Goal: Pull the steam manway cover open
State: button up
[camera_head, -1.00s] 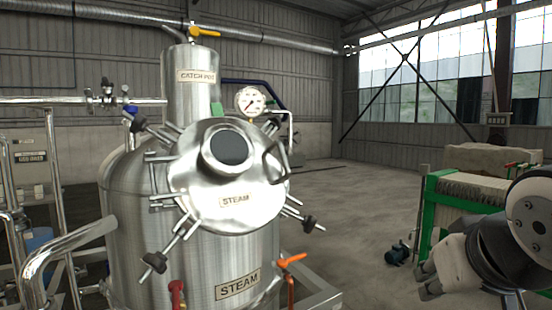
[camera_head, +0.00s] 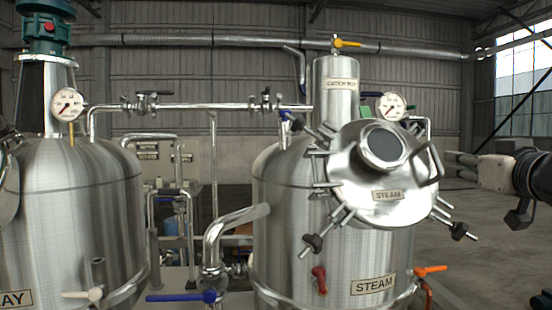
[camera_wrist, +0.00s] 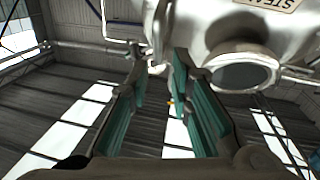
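The steam manway cover (camera_head: 410,205) is a round shiny steel disc with a STEAM label, a sight glass and a curved bar handle (camera_head: 434,160) on its right side. It sits on the upper front of the steam tank (camera_head: 335,262); whether it is flush with its seat is hard to tell. My gripper (camera_head: 452,160) is just right of the handle, pointing left at it, apparently not holding it. In the wrist view, its teal-padded fingers (camera_wrist: 162,85) are spread apart, and the cover (camera_wrist: 210,28) shows upside down at upper right.
Bolts with black knobs (camera_head: 312,243) stick out around the cover. An orange-handled valve (camera_head: 430,269) and a red one (camera_head: 319,279) sit low on the tank. A pressure gauge (camera_head: 390,106) stands behind the cover. Another tank (camera_head: 75,215) is at left. Open floor lies right.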

aim_at(438, 159)
jog(key=w, duration=0.3)
jog(key=w+d, duration=0.1)
jog(key=w, duration=0.2)
jog(key=w+b, duration=0.1)
jog(key=w, duration=0.3)
jog(key=shift+d, duration=0.3)
grip_shut()
